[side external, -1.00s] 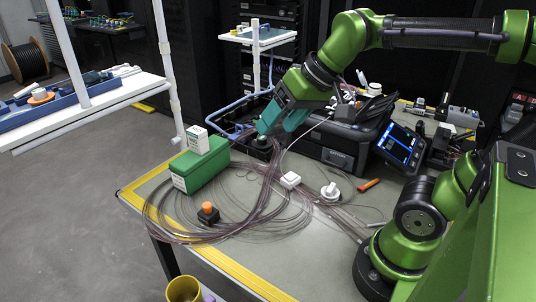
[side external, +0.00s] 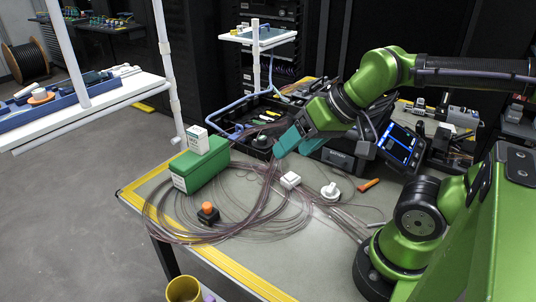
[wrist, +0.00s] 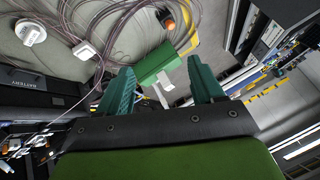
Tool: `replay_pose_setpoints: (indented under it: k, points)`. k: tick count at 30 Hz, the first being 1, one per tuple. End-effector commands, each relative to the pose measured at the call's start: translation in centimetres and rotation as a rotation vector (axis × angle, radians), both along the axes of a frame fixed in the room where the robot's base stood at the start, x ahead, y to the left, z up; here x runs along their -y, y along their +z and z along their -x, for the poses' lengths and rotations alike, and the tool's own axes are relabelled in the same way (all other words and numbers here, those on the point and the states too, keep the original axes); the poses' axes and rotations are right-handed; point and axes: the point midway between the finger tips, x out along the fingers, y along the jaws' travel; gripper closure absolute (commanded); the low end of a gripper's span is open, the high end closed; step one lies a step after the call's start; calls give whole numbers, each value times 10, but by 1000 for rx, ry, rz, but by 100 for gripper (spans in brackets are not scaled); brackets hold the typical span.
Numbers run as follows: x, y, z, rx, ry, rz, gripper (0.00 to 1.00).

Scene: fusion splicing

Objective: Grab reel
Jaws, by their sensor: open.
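A small white reel-like round piece (side external: 330,191) lies on the table, right of the loose fibre coils; it also shows at the top left of the wrist view (wrist: 31,33). A larger cable reel (side external: 27,61) stands on the floor at the far left. My gripper (side external: 287,143) has teal fingers pointing down and left over the back part of the fibre coils. In the wrist view, its two fingers (wrist: 161,75) are spread apart with nothing between them. It is apart from both reels.
Loose fibre coils (side external: 225,236) spread over the table. A green box (side external: 202,168) with a white carton (side external: 198,139), an orange-topped black block (side external: 208,213), a white square piece (side external: 290,180) and an orange-handled tool (side external: 369,185) are around. A splicer screen (side external: 399,143) stands behind.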

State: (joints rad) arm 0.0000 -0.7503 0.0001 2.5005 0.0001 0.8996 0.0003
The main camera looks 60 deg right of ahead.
Motion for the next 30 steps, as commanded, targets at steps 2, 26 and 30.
replay_pose_setpoints:
  k: [2,26,30]
  points:
    - [0,0,0,0,0,0,33]
    - [75,-36,-20,-266,-478,-159,13]
    - [116,-53,-18,-407,-934,-323,13]
